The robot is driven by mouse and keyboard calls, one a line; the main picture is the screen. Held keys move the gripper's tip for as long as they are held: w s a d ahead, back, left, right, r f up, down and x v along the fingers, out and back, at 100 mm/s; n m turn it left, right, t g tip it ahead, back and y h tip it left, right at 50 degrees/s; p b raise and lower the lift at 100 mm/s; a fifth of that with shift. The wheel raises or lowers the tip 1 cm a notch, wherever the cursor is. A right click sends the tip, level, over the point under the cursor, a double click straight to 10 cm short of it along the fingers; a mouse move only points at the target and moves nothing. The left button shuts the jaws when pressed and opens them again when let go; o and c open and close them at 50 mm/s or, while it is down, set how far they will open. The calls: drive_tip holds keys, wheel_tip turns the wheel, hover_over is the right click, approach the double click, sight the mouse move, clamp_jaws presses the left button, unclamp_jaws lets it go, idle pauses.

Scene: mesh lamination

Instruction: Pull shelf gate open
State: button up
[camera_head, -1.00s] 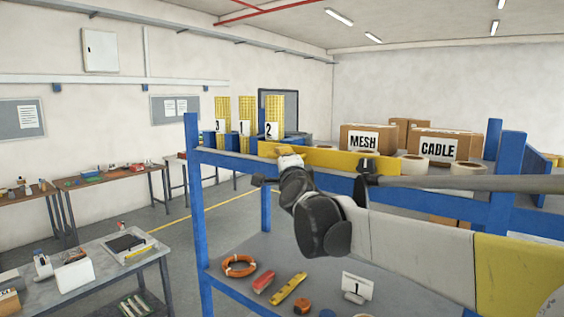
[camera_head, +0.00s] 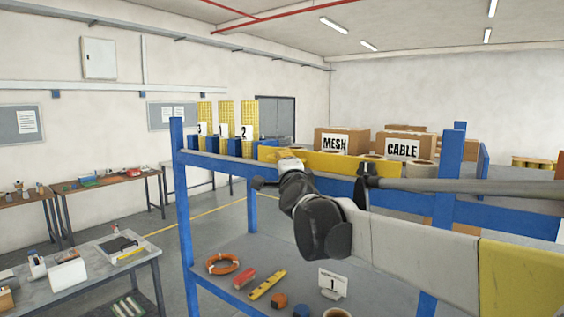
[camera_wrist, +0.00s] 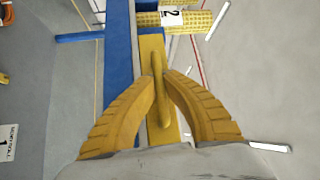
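The yellow shelf gate (camera_head: 335,161) is a long bar along the front of the shelf's top level, in front of the boxes. In the wrist view the gate (camera_wrist: 152,48) runs up the picture beside a blue shelf beam (camera_wrist: 118,85). Its raised yellow handle (camera_wrist: 157,90) stands between the two ribbed yellow fingers of my gripper (camera_wrist: 158,80). The fingertips close in on the handle from both sides and appear to touch it. In the head view my gripper (camera_head: 289,158) is at the gate's left part, and its fingers are mostly hidden by my wrist.
The blue shelf frame (camera_head: 182,215) surrounds the gate. Behind it are cardboard boxes marked MESH (camera_head: 337,142) and CABLE (camera_head: 404,147), and yellow numbered rolls (camera_head: 227,122). A lower shelf (camera_head: 225,252) holds small tools. A workbench (camera_head: 80,262) stands at left, with open floor between.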

drive_tip(key=o, duration=0.5)
drive_tip(key=shift+d, duration=0.3)
drive_tip(key=v, duration=1.2)
